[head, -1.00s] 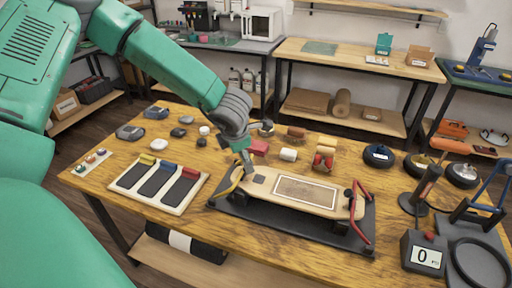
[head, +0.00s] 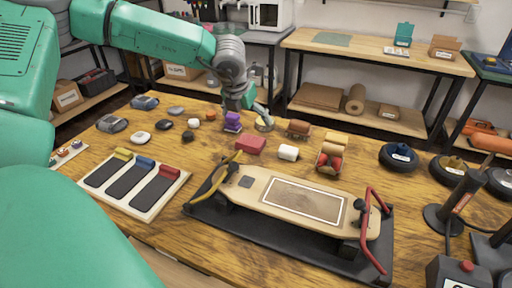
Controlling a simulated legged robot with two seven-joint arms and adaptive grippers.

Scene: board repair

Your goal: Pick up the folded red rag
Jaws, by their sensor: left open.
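The folded red rag (head: 250,145) lies flat on the wooden workbench, just behind the skateboard deck. One finger is clearly seen; the rest is partly hidden by my wrist. My right gripper is not in view.
A purple block (head: 232,121) stands behind the rag and a white roll (head: 288,152) lies to its right. The skateboard (head: 290,199) sits in a black stand in front. A sanding-block board (head: 134,181) is at left. Black wheels (head: 398,157) are at right.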

